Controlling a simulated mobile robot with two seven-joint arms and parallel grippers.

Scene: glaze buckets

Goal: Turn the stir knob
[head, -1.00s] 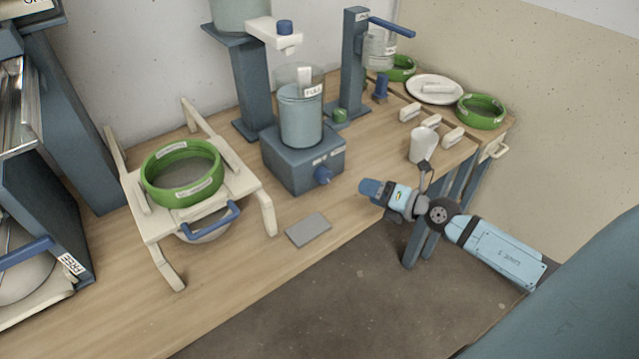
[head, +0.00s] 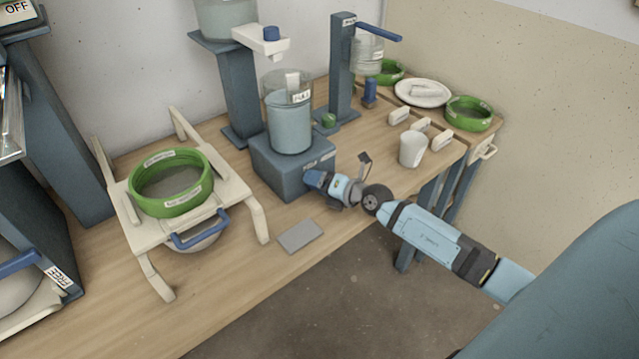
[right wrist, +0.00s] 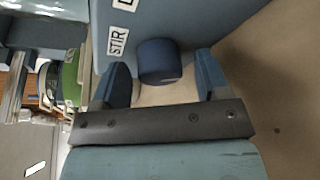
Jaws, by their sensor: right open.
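The stir knob (right wrist: 158,60) is a blue round knob on the front of the blue-grey stirrer base (head: 280,178). In the right wrist view it lies between the two blue fingers of my open right gripper (right wrist: 160,84), with a gap visible on each side. The STIR label (right wrist: 117,43) is beside it. In the head view the right gripper (head: 314,180) is at the front of the base and hides the knob. A clear container (head: 289,118) with a FULL label stands on the base. My left gripper is not in view.
A grey plate (head: 300,236) lies in front of the base. A cream stand (head: 240,190) with a green ring (head: 172,203) is at the left. A white cup (head: 412,150) stands to the right. A blue-grey post (head: 341,70) rises behind.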

